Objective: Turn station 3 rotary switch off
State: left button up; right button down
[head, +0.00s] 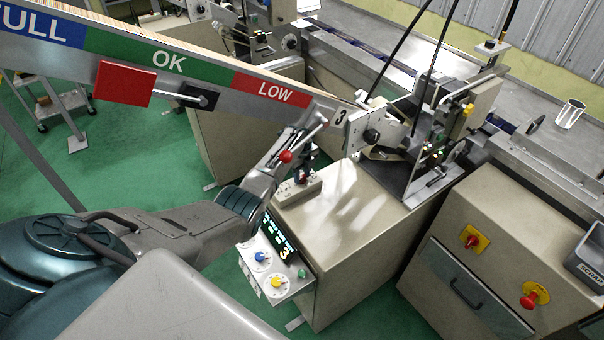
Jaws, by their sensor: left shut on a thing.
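The station 3 cabinet (345,225) stands in the middle, with a "3" tag on the bar above it. A small grey switch box (287,194) sits on its top at the left edge. My left gripper (303,176) reaches over this box from the left and points down at it. It is shut on the small rotary switch on the box. The fingers hide most of the switch, so I cannot tell its position. My right gripper is not in view.
A front panel (276,268) with a lit display, a blue knob and a yellow knob hangs below the box. A red-ball lever (286,156) stands close to my wrist. The neighbouring cabinet (510,240) carries a red-and-yellow switch (473,238) and a red button (534,296).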

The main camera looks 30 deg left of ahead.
aim_at(302, 176)
pick_arm(q)
jog(key=shift+m, duration=0.6)
jog(key=o, duration=1)
jog(key=shift+r, duration=0.1)
jog(key=shift+r, duration=0.2)
notch_tip(302, 176, up, 10)
jog(key=shift+r+b, duration=0.15)
jog(key=shift+b, duration=1.1)
